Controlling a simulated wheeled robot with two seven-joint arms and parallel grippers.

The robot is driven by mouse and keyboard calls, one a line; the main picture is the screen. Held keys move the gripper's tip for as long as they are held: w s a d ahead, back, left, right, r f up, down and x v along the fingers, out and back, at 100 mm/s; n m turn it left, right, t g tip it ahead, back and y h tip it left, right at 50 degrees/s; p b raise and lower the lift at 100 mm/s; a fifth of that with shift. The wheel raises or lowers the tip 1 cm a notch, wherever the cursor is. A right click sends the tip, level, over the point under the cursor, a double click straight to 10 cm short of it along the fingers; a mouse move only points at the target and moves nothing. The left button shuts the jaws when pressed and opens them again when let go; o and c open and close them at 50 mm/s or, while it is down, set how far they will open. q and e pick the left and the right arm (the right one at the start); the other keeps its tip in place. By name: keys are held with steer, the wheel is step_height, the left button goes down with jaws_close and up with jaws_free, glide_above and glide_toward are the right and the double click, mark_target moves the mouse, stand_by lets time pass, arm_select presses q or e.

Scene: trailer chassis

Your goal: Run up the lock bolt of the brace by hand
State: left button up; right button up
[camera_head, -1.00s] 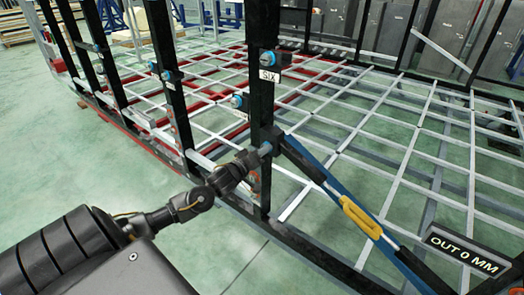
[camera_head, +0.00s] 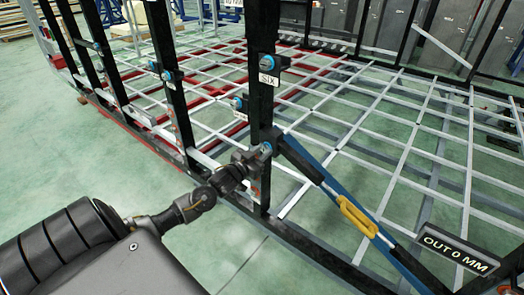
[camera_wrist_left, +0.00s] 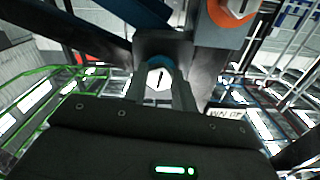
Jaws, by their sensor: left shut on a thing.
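The brace (camera_head: 320,180) is a blue and black bar with a yellow middle sleeve (camera_head: 357,214). It slopes from a black upright post down to the lower right. The lock bolt (camera_head: 266,148) sits at its upper end on the post, with a blue ring around it. My left gripper (camera_head: 256,156) is at the bolt, reaching in from the left. In the left wrist view the pale hex bolt head (camera_wrist_left: 158,77), with a dark mark on it, lies between the two fingers, which are shut on it. My right gripper is not in view.
A sign reading OUT 0 MM (camera_head: 459,250) stands by the lower end of the brace. Other blue-ringed bolts (camera_head: 267,60) sit higher on the post, near a SIX label (camera_head: 268,79). An orange part with a hex head (camera_wrist_left: 235,8) is close above the gripper in the wrist view.

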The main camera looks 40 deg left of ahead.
arm_select(q)
steer(key=shift+o, duration=0.2)
steer(key=m, duration=0.6)
steer(key=shift+f, duration=0.15)
steer(key=m, duration=0.4)
steer(key=shift+s, duration=0.1)
steer(key=shift+c, duration=0.2)
steer(key=shift+o, duration=0.2)
steer(key=m, duration=0.3)
steer(key=shift+m, duration=0.4)
steer(key=m, duration=0.3)
steer(key=shift+f+m, duration=0.1)
steer(key=shift+m, duration=0.2)
steer(key=m, duration=0.3)
steer(key=shift+d+m, duration=0.1)
steer(key=shift+m, duration=0.2)
steer(key=shift+c, duration=0.2)
steer(key=shift+o, duration=0.2)
steer(key=m, duration=0.4)
steer(key=shift+b, duration=0.4)
steer(key=shift+m, duration=1.4)
steer(key=shift+c, duration=0.2)
